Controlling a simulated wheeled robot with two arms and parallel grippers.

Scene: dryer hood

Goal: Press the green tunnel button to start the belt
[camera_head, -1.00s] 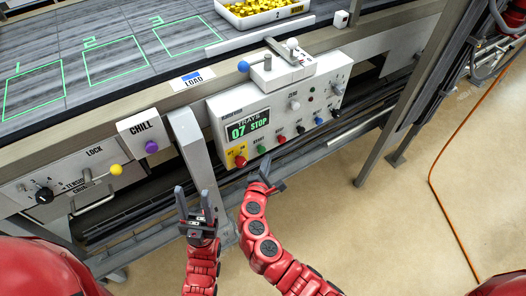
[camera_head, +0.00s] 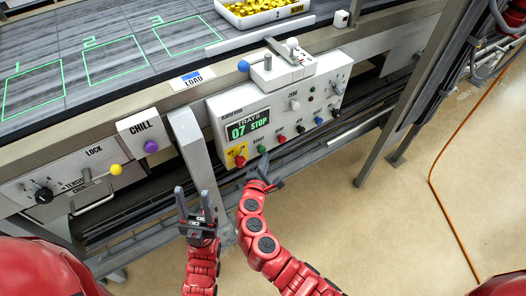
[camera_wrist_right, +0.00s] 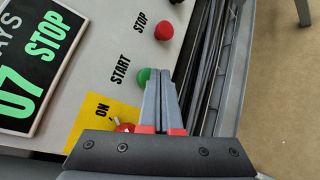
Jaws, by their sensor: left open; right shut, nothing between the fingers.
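The green button (camera_head: 261,149) sits on the lower front of the white control box (camera_head: 221,110). In the right wrist view the green button (camera_wrist_right: 142,75) is beside the START label, close to the fingertips. My right gripper (camera_head: 268,168) is shut and empty, just below the button; its fingertips (camera_wrist_right: 161,72) partly overlap the button's edge in the wrist view. I cannot tell whether they touch it. The display (camera_head: 248,127) reads TRAYS 07 STOP. My left gripper (camera_head: 194,202) is open and empty, left of the right one, in front of the grey post.
A red knob on a yellow plate (camera_head: 236,151) is left of the green button; a red STOP button (camera_wrist_right: 163,30) is on its other side. The grey post (camera_head: 196,150) stands left of the box. A tray of gold pieces (camera_head: 266,17) sits on the belt (camera_head: 130,25).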

